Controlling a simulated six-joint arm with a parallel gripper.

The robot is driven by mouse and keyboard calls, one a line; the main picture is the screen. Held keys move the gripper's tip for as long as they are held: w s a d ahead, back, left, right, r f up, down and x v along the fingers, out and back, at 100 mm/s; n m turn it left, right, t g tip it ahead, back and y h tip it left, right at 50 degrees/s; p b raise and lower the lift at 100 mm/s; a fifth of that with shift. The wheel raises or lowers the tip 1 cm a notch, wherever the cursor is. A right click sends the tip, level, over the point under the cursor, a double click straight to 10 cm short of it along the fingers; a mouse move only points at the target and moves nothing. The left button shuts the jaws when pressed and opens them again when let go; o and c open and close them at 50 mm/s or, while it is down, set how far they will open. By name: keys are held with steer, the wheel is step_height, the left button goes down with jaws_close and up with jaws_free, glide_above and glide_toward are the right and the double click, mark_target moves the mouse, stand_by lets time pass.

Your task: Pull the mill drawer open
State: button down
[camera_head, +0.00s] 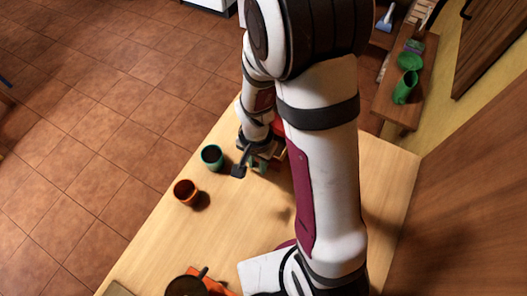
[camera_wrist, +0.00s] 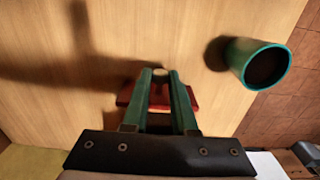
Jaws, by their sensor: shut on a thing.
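In the wrist view, my gripper (camera_wrist: 160,75) reaches down with two green fingers, shut on a small pale brown knob (camera_wrist: 160,74) between their tips. A red piece (camera_wrist: 125,97), seemingly part of the mill, shows on both sides of the fingers on the wooden top. Most of it is hidden by the fingers and the dark gripper body. I cannot tell how far the drawer stands out. In the head view, my gripper (camera_head: 258,153) is low over the counter, and my arm covers most of the mill.
A green cup (camera_head: 212,156) stands close to the left of my gripper; it also shows in the wrist view (camera_wrist: 245,60). An orange cup (camera_head: 185,191) stands nearer the counter's left edge. A dark pan (camera_head: 187,287) is at the bottom. The counter (camera_head: 215,232) is clear between.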

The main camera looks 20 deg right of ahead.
steer(key=c, duration=0.7)
jaws_free()
step_height(320, 180, up, 16)
steer(key=shift+f, duration=0.1)
